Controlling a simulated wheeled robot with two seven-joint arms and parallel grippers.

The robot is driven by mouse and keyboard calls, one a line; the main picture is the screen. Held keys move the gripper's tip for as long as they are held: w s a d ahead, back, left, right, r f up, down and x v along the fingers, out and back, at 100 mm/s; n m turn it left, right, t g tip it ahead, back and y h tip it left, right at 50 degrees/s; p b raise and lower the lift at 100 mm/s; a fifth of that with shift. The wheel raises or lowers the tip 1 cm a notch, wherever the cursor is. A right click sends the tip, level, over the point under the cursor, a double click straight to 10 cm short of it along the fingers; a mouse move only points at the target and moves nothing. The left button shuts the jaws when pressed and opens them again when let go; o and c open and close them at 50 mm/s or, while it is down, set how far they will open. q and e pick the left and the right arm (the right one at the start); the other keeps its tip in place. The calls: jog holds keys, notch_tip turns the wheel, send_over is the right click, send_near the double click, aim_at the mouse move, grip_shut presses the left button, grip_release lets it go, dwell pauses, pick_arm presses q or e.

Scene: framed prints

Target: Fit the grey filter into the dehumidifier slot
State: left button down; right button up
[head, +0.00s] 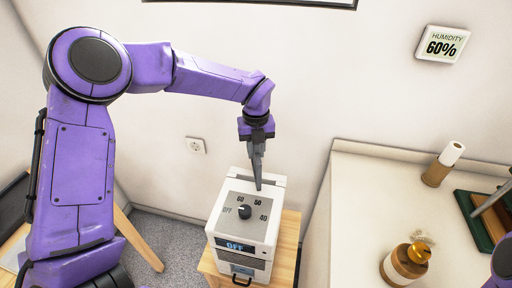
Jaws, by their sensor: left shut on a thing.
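The dehumidifier (228,227) is a white box with a dark dial (244,212) on its top, marked OFF, 60, 50 and 40. Its front display (236,245) reads OFF. A dark handle (242,280) shows low on its front, at the bottom of the view. I cannot tell whether this handle belongs to the grey filter. My left gripper (258,187) points down over the back part of the dehumidifier's top, behind the dial. Its dark fingers are together on something that I cannot make out. My right gripper does not show; only a purple part of my right arm enters at the lower right.
The dehumidifier stands on a small wooden table (288,240). A white counter (346,225) at the right holds a brown jar (405,264), a paper-like roll (444,164) and green items (472,218). A humidity sign (443,44) on the wall reads 60%.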

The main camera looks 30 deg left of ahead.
pick_arm(q)
jog(key=shift+f+b, duration=0.55)
jog(key=c, duration=1)
grip_release()
jog(key=shift+o, duration=0.2)
jog(key=shift+r, duration=0.1)
notch_tip(320, 180, up, 13)
jog(key=shift+r, duration=0.1)
